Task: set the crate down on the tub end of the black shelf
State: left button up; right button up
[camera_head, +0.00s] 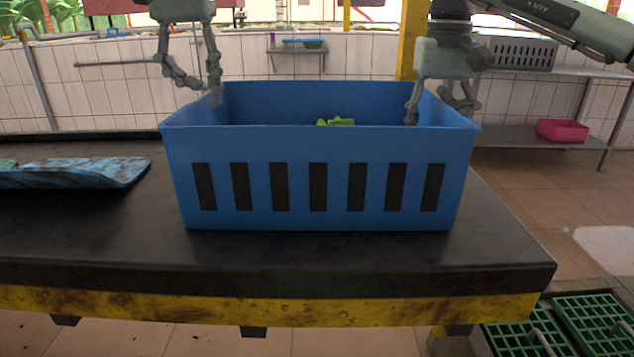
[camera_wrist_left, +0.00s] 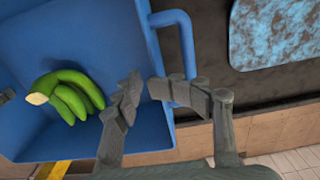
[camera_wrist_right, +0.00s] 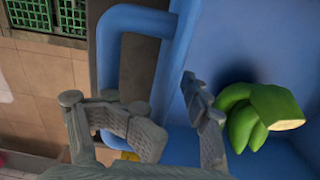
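The blue crate (camera_head: 318,215) stands upright on the right part of a black-topped shelf (camera_head: 80,240). Green bananas lie inside it, seen best in the left wrist view (camera_wrist_left: 72,92). My left gripper (camera_head: 205,92) is at the crate's left wall; in the left wrist view its fingers are apart, one inside the crate and one outside by the side handle (camera_wrist_left: 185,50). My right gripper (camera_head: 437,112) is at the right wall; in the right wrist view its fingers are apart, one inside and one outside near the other handle (camera_wrist_right: 108,60). Neither gripper is closed on the crate.
A worn blue sheet (camera_head: 95,174) lies on the black top at left. A pink tub (camera_head: 563,130) sits on a grey shelf at right, below a grey slotted crate (camera_head: 522,53). Green crates (camera_head: 600,320) stand on the floor at lower right. The front left of the top is clear.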

aim_at(438, 99)
jog(key=shift+a, duration=0.1)
jog(key=shift+r, duration=0.35)
pick_arm(q)
notch_tip(438, 99, up, 2)
jog(key=shift+r, duration=0.2)
pick_arm(e)
notch_tip(438, 99, up, 11)
jog(key=shift+r, duration=0.2)
pick_arm(q)
jog(key=shift+r, duration=0.1)
pick_arm(e)
jog(key=shift+r, duration=0.1)
pick_arm(q)
notch_tip(438, 99, up, 12)
jog(key=p, duration=1.6)
pick_arm(e)
notch_tip(438, 99, up, 16)
jog(key=shift+f, duration=0.2)
pick_arm(q)
jog(key=shift+f, duration=0.2)
pick_arm(e)
jog(key=shift+f, duration=0.15)
